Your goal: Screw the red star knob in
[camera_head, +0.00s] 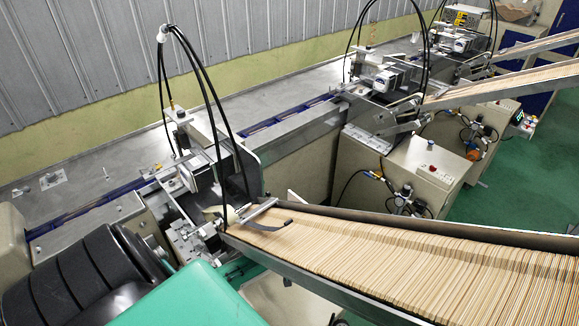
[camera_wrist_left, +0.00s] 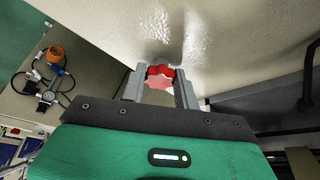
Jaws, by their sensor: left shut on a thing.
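In the left wrist view, the red star knob (camera_wrist_left: 160,75) sits between the two grey fingers of my left gripper (camera_wrist_left: 159,84). The fingers are shut on the knob, one at each side. The knob is right against a beige, glossy panel (camera_wrist_left: 215,40) of the machine. Its shaft and the hole behind it are hidden. The head view shows neither the knob nor my left gripper's fingers. My right gripper is in neither view.
In the head view, a long tray of wooden sticks (camera_head: 400,262) slopes from the machine (camera_head: 205,185) to the lower right. More machines (camera_head: 390,90) stand in line behind. Green floor (camera_head: 530,175) is open at the right. In the wrist view, an orange-topped fitting (camera_wrist_left: 55,55) with hoses is at left.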

